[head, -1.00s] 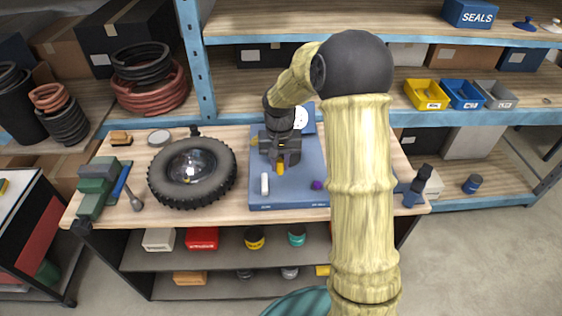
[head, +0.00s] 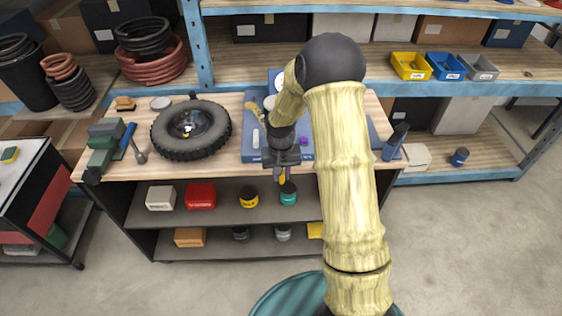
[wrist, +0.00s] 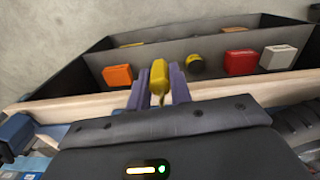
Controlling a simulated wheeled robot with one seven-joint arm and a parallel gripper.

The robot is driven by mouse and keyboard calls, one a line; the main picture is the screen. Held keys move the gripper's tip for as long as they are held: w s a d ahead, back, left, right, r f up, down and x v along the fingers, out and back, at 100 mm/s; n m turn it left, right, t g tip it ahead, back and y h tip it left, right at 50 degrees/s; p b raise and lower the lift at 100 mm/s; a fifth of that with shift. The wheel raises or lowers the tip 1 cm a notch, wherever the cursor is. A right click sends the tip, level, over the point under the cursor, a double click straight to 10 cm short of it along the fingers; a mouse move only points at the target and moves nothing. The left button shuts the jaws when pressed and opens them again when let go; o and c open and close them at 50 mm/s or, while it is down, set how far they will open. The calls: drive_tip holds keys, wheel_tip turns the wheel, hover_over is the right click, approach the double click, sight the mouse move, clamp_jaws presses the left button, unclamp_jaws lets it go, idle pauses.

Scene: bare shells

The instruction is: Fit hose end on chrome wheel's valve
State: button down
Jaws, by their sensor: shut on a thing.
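A black knobbly tyre on a chrome wheel (head: 188,125) lies flat on the left half of the workbench. Its hub is shiny, and I cannot make out the valve clearly. My gripper (head: 282,172) hangs in front of the bench's front edge, right of the wheel and apart from it. It is shut on a yellow piece, seemingly the hose end (wrist: 158,78), which sits between the two fingers in the wrist view. A thin yellow tail hangs below it. Whether a hose runs on from it is hidden.
A blue board (head: 250,155) right of the wheel carries a white cylinder (head: 255,138) and a purple piece (head: 304,141). Below the benchtop, a shelf holds a red box (head: 201,196) and several jars.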

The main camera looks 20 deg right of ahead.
drive_tip(key=s+f+n, duration=0.1)
drive_tip(key=s+f, duration=0.4)
drive_tip(key=f, duration=0.6)
drive_tip(key=shift+f, duration=0.4)
